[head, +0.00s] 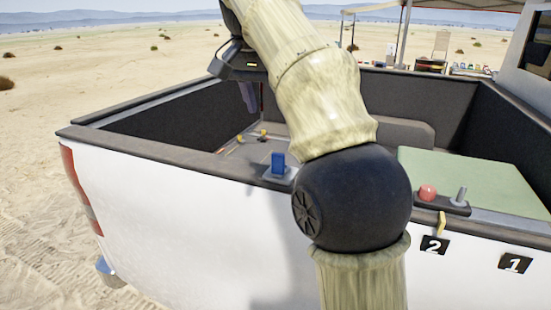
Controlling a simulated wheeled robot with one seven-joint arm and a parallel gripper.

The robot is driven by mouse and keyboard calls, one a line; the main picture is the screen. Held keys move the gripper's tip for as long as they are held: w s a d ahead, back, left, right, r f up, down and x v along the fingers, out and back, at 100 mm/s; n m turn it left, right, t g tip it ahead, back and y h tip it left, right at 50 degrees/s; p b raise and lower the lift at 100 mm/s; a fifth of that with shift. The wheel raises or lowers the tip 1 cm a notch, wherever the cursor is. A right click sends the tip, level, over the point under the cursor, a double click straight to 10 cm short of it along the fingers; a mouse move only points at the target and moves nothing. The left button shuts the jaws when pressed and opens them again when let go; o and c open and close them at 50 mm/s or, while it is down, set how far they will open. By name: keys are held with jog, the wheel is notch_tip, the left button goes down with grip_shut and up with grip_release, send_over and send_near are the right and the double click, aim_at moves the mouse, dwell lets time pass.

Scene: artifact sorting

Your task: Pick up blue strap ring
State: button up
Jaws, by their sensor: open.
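A small blue upright piece (278,163) stands on a grey base on the near rim of the truck bed, left of my arm's black joint. It is the only blue strap-ring-like thing I can make out, and its ring shape is too small to tell. My gripper (248,98) hangs over the truck bed, above, beyond and a little left of the blue piece. It is open and apart from the blue piece. My arm hides part of the gripper's surroundings and the middle of the bed.
The white truck's dark rim (180,150) runs across the view. Small yellow pieces (240,138) lie in the bed. A green surface (470,180) fills its right side. A red ball knob (428,192) and grey peg (461,196) stand on the right rim, above number plates (434,245).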

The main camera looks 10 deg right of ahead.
aim_at(280, 154)
jog(key=shift+s+r, duration=0.2)
jog(key=shift+s, duration=0.05)
jog(key=b+x, duration=0.1)
jog(key=x, duration=1.1)
jog(key=shift+w, duration=0.1)
jog(key=shift+w+f, duration=0.2)
jog(key=shift+s+r, duration=0.1)
jog(key=shift+s, duration=0.2)
jog(key=shift+w+d+f, duration=0.15)
jog(key=shift+w+f, duration=0.15)
jog(key=shift+f, duration=0.05)
jog(key=shift+w+p+x, duration=0.2)
jog(key=shift+p+x, duration=0.5)
jog(key=shift+x, duration=1.6)
jog(key=shift+r, duration=0.1)
